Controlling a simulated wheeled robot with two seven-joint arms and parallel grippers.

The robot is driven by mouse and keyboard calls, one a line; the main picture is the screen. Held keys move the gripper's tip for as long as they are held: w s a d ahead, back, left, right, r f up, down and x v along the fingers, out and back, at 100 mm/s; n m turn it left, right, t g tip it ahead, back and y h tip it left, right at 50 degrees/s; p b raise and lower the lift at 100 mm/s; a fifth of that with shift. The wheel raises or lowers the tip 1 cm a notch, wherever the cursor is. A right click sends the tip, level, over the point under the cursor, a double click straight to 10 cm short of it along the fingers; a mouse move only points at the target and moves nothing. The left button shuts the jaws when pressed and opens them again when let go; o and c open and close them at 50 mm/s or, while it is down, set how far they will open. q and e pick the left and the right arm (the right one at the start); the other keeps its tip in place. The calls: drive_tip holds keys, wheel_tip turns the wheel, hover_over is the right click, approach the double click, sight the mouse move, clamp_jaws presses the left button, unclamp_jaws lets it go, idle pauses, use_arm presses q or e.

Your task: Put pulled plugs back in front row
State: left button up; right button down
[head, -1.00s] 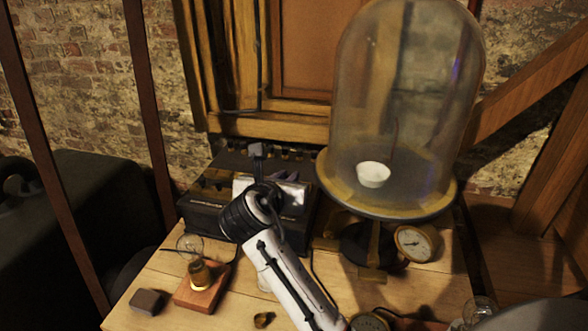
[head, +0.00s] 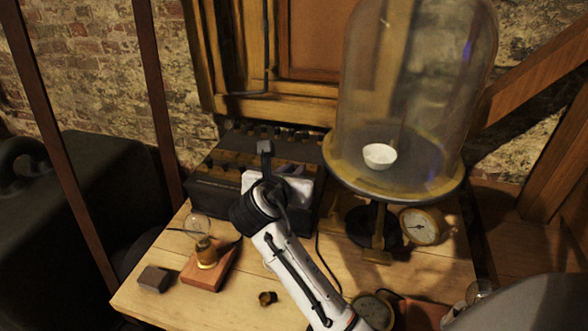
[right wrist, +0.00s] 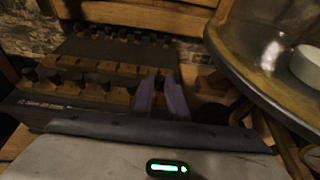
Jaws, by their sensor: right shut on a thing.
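A dark plug box (head: 215,190) with brass bars stands at the back of the table; it also shows in the right wrist view (right wrist: 60,106). A back row of dark plug knobs (right wrist: 120,35) and a front row (right wrist: 75,79) stand on it. My right gripper (head: 288,170) is over the right part of the box. In the right wrist view its purple fingers (right wrist: 160,80) are close together at the front row, shut on what seems a plug. The fingers hide most of it. A small dark and brass piece (head: 267,298), perhaps a loose plug, lies on the table. My left gripper is not in view.
A glass bell jar (head: 415,90) on a round plate stands close right of the box, with a gauge (head: 420,226) below it. A bulb on a red wooden base (head: 207,270) and a dark block (head: 153,279) are at the front left. Bare table lies between.

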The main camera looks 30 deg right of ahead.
drive_tip(key=shift+f, duration=1.1)
idle(0.9)
drive_tip(key=c, duration=1.6)
unclamp_jaws()
drive_tip(key=shift+c, duration=0.2)
wheel_tip(320, 180, up, 10)
wheel_tip(320, 180, down, 10)
drive_tip(key=shift+r, duration=0.1)
drive_tip(key=shift+r, duration=0.2)
